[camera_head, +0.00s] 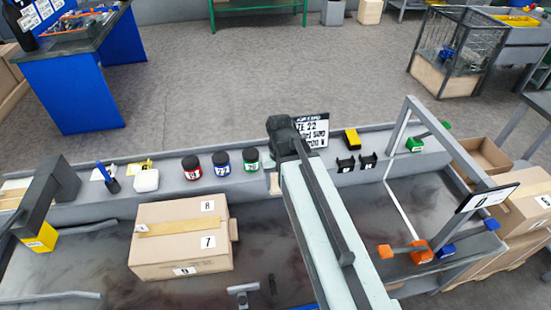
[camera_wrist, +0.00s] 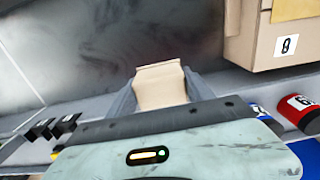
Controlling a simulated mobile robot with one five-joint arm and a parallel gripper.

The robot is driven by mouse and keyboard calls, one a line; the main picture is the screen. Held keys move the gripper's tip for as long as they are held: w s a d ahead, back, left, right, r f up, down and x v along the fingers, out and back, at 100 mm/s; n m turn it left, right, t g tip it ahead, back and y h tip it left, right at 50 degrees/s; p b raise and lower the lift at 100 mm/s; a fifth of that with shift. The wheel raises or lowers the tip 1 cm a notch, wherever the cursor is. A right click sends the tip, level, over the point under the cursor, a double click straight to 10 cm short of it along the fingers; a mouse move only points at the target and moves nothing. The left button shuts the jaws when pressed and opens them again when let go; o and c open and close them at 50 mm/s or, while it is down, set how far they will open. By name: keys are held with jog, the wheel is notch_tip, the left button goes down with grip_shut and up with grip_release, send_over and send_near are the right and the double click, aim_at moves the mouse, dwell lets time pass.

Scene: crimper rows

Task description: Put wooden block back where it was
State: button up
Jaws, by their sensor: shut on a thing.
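My gripper (camera_wrist: 163,88) is shut on the wooden block (camera_wrist: 161,84), a pale tan piece, in the wrist view. The fingers press on its two sides and its far end sticks out between them. In the head view a small tan part of the block (camera_head: 274,183) shows just left of my arm, near the grey ledge at the back of the bench. My arm hides most of the gripper and the block there. I cannot tell whether the block touches the ledge.
Red, blue and green-labelled jars (camera_head: 221,164) stand on the ledge (camera_head: 120,207) left of the block. Black holders (camera_head: 346,164) and a yellow item (camera_head: 352,138) are right of my arm. A cardboard box (camera_head: 180,240) sits front left. A grey frame (camera_head: 436,150) stands right.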

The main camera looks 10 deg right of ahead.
jog(key=w+d, duration=0.1)
jog(key=w, duration=0.4)
jog(key=w+f+b, duration=0.1)
jog(key=w, duration=0.4)
jog(key=w+d, duration=0.1)
jog(key=w, duration=0.4)
jog(key=shift+d+f, duration=0.2)
jog(key=shift+d, duration=0.1)
jog(key=f+b, duration=0.4)
jog(key=shift+w, duration=0.4)
jog(key=shift+r, duration=0.2)
jog(key=shift+f, duration=0.2)
jog(key=o, duration=1.3)
jog(key=shift+r, duration=0.1)
